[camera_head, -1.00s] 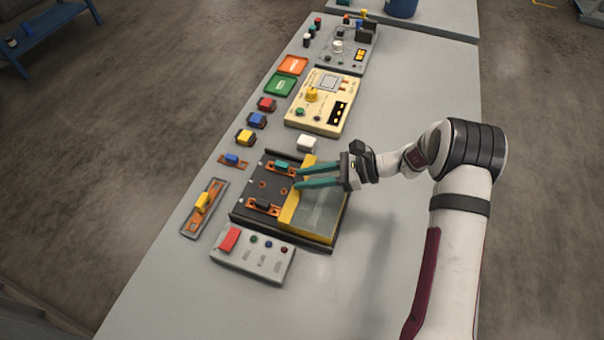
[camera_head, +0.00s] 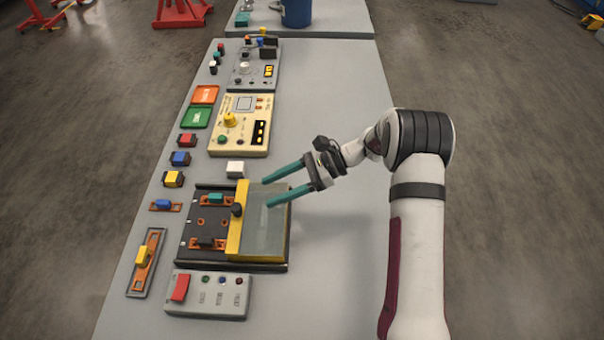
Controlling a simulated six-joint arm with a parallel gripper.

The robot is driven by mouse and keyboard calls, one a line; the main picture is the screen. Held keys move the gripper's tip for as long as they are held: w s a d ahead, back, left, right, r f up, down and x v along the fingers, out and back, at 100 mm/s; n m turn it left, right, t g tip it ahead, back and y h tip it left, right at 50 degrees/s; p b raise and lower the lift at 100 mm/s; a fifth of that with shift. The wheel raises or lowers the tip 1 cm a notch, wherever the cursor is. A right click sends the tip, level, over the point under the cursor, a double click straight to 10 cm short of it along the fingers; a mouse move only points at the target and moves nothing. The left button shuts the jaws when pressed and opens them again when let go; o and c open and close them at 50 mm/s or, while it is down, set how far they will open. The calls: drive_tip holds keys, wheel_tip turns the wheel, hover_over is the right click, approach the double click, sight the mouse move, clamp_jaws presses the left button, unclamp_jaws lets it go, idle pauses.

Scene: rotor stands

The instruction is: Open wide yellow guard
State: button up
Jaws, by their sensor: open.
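The wide yellow guard (camera_head: 240,235) has a yellow frame and a greyish see-through panel (camera_head: 265,225). It lies over the right part of a black base (camera_head: 212,255), whose left part is uncovered. A black knob (camera_head: 237,209) stands on the guard's left yellow bar. My gripper (camera_head: 267,193) is open and empty, with its two teal fingers pointing left. The fingertips appear above the panel, to the right of the knob and apart from it. I cannot tell their exact height.
Orange mounts with a teal handle (camera_head: 215,198) and a black handle (camera_head: 206,242) sit on the uncovered base. A grey box with a red switch (camera_head: 179,288) is in front. The bench's right side is clear.

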drive_tip(key=v, duration=0.7)
drive_tip(key=shift+d, duration=0.25)
drive_tip(key=shift+w, duration=0.1)
drive_tip(key=s+d+r+n+h, duration=0.1)
drive_tip(key=s+r+n+h, duration=0.2)
drive_tip(key=s+r, duration=0.35)
drive_tip(key=s+r+n+h, duration=0.2)
drive_tip(key=s+r+h, duration=0.2)
drive_tip(key=s, duration=0.5)
drive_tip(key=s+d+f+n+t+h, duration=0.1)
drive_tip(key=s+d+n+h, duration=0.1)
drive_tip(key=s, duration=0.5)
drive_tip(key=s+d+f+n+t+h, duration=0.1)
drive_tip(key=s+d+n+t+h, duration=0.1)
drive_tip(key=s, duration=0.5)
drive_tip(key=shift+d+n, duration=0.3)
drive_tip(key=shift+d, duration=0.5)
